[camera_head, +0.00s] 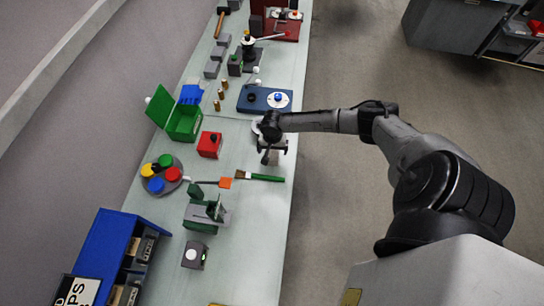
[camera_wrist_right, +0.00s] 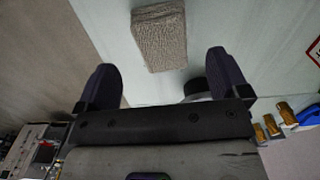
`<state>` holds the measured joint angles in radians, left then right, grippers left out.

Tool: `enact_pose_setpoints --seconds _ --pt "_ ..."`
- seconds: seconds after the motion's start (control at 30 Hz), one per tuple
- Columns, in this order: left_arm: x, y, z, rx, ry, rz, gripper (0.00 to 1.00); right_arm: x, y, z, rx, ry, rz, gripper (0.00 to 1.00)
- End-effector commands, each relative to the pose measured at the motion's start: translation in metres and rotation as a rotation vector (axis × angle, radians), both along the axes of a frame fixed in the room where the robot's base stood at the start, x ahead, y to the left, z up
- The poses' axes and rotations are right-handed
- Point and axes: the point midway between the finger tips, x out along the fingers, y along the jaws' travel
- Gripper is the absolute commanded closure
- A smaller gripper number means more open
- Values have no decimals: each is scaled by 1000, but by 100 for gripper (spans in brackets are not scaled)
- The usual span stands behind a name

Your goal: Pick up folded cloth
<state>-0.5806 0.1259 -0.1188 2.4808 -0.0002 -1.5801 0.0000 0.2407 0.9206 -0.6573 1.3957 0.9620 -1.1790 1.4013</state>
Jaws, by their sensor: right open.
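The folded cloth (camera_wrist_right: 160,37) is a grey-beige, rough-textured block lying on the pale table, at the top middle of the right wrist view. My right gripper (camera_wrist_right: 165,74) is open, with its two dark fingers apart and nothing between them. The cloth lies beyond the fingertips, roughly in line with the gap. In the head view, my right gripper (camera_head: 271,155) is over the table near its right edge. My left gripper is in neither view.
A brush with a green handle (camera_head: 266,178) lies just below the gripper in the head view. A red box (camera_head: 210,145) stands to its left, and a blue board (camera_head: 264,99) lies above. Several brass cylinders (camera_wrist_right: 270,125) stand nearby. Open floor lies right of the table.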

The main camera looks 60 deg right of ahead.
Motion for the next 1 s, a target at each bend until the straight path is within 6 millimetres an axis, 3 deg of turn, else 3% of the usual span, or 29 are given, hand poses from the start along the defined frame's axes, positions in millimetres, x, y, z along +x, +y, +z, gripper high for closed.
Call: enact_pose_setpoints --seconds 0.17,0.53,0.87,1.0 --pt "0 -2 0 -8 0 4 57 1 0 -7 -1 1 -1 6" --pt "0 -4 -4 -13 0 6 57 3 0 -50 -1 1 0 6" --pt "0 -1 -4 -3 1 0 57 3 0 -56 -1 0 1 6" --pt "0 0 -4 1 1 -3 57 3 0 -55 -1 0 1 18"
